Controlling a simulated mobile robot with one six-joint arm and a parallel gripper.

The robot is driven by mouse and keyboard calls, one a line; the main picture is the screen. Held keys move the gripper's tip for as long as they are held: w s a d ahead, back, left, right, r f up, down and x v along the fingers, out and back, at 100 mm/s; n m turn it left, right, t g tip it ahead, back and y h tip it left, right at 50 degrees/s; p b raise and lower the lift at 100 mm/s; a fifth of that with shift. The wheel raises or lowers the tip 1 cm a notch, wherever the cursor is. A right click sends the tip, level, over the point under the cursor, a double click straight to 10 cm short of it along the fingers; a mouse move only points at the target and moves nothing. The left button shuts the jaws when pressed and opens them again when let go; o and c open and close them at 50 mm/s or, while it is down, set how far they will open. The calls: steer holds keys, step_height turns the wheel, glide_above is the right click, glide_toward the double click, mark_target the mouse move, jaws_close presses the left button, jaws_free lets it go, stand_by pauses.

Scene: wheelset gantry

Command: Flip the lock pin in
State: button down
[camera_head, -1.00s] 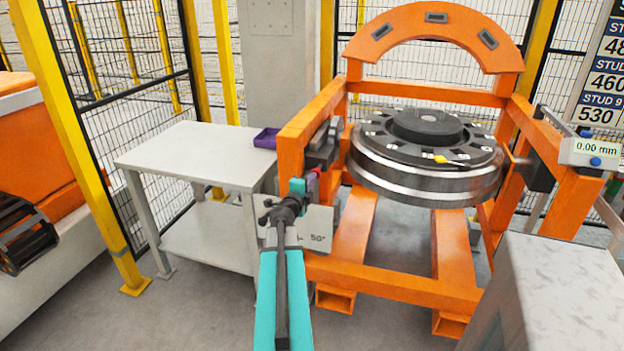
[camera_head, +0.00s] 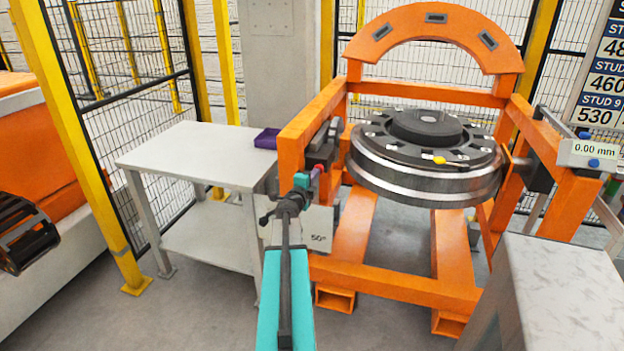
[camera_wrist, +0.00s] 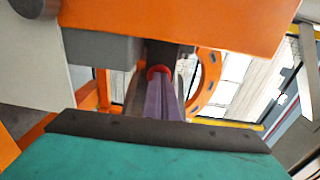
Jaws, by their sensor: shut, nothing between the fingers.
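In the wrist view, a red round part (camera_wrist: 158,72), which looks like the lock pin's end, sits under the orange frame beam. My gripper's purple fingers (camera_wrist: 165,88) are shut with nothing between them and point at this red part. Their tips overlap it in the picture; I cannot tell whether they touch. In the head view, my gripper (camera_head: 317,172) is small, beside the left post of the orange gantry (camera_head: 300,135). The pin is too small there to make out, and its in or out position is unclear.
The orange gantry carries a steel wheelset (camera_head: 425,185) with a yellow marker. A white table (camera_head: 190,155) with a purple tray (camera_head: 267,138) stands to the left. A grey block (camera_head: 560,290) is at front right.

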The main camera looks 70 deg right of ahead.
steer(key=shift+d+r, duration=0.1)
steer(key=shift+r, duration=0.15)
steer(key=a+p, duration=0.2)
steer(key=a, duration=1)
steer(key=shift+r, duration=0.15)
stand_by(0.3)
steer(key=shift+s+a+p, duration=0.1)
steer(key=shift+a+p, duration=1)
steer(key=shift+p, duration=1.55)
